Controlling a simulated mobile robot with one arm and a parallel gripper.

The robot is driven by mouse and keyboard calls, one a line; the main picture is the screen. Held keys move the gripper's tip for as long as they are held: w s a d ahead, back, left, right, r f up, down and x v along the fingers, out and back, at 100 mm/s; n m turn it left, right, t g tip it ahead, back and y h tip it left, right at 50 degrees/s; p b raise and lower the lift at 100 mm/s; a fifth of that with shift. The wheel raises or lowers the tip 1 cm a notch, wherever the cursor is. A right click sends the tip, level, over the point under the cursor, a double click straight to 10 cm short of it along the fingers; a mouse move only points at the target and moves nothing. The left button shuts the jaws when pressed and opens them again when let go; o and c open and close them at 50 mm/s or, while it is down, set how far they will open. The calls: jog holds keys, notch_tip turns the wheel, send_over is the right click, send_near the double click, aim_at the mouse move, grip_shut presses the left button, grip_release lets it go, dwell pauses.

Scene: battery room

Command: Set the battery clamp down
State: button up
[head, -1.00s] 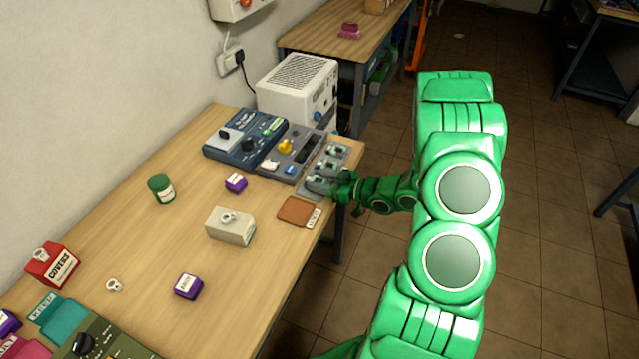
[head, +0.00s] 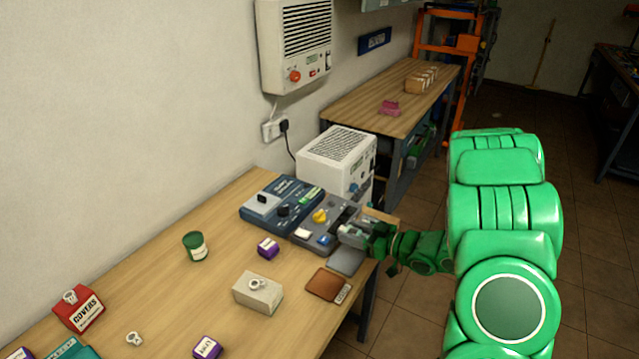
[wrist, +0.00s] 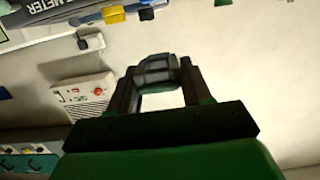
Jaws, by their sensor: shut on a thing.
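The battery clamp is a small grey block, held between the two dark fingers of my gripper (wrist: 160,82) in the wrist view. There the clamp (wrist: 154,72) sits across the fingertips. In the head view my gripper (head: 370,238) is at the right end of the grey device, and the clamp (head: 353,232) shows as a grey shape at its tip. A bare grey pad (head: 346,262) lies on the bench just below and in front of it. The clamp looks raised over the bench; its exact height is unclear.
The grey device with a yellow knob (head: 320,215) and a blue tester (head: 282,204) stand behind. A white unit (head: 338,158) stands beyond.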

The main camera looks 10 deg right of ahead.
jog(key=w+a+r+m+t+h, duration=0.1)
jog(key=w+a+m+h, duration=0.1)
jog(key=w, duration=0.3)
jog(key=w+a+r+m+t+h, duration=0.1)
jog(key=w+a+m+h, duration=0.1)
jog(key=w, duration=0.4)
jog(key=w+a+r+m+t+h, duration=0.1)
jog(key=w+a+t+h, duration=0.1)
jog(key=w, duration=0.3)
jog(key=shift+w+a+r+m+h, duration=0.15)
jog(key=shift+a+r+m+h, duration=0.15)
jog(key=shift+m+h, duration=0.15)
jog(key=shift+w+a+m+t+h, duration=0.2)
jog(key=shift+w+a+m+h, duration=0.1)
jog(key=shift+a+m+h, duration=0.7)
jog(key=shift+w+a+m+t+h, duration=0.25)
jog(key=shift+a+m+h, duration=0.45)
jog(key=shift+h, duration=0.55)
jog(key=shift+r, duration=0.1)
